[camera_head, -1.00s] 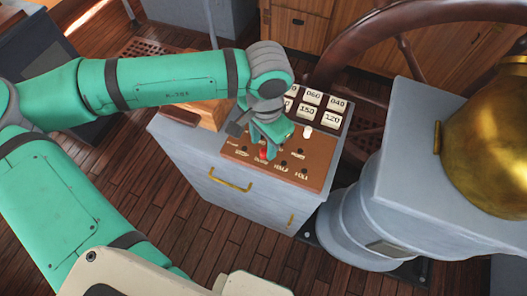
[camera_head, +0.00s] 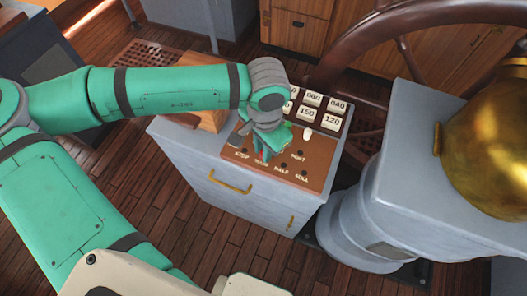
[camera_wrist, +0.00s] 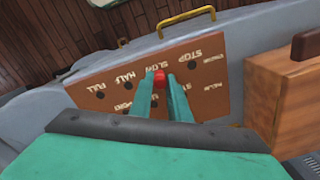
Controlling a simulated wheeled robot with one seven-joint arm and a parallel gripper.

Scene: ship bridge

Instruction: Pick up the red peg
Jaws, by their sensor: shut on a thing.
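The red peg (camera_head: 264,156) is at the brown board (camera_head: 314,178) on top of the grey cabinet, by the label SLOW. My gripper (camera_head: 268,149) points down at the board and mostly covers the peg in the head view. In the wrist view the two green fingers of my gripper (camera_wrist: 161,86) are closed on the red peg (camera_wrist: 159,77), whose red end shows between the fingertips. I cannot tell whether the peg's lower end is in a hole or just above the board.
A white peg (camera_head: 307,133) stands on the board near white number tiles (camera_head: 312,99). A wooden box (camera_head: 205,121) sits at the cabinet's left. The ship's wheel (camera_head: 375,45) and a brass dome (camera_head: 490,140) on a grey pedestal stand to the right.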

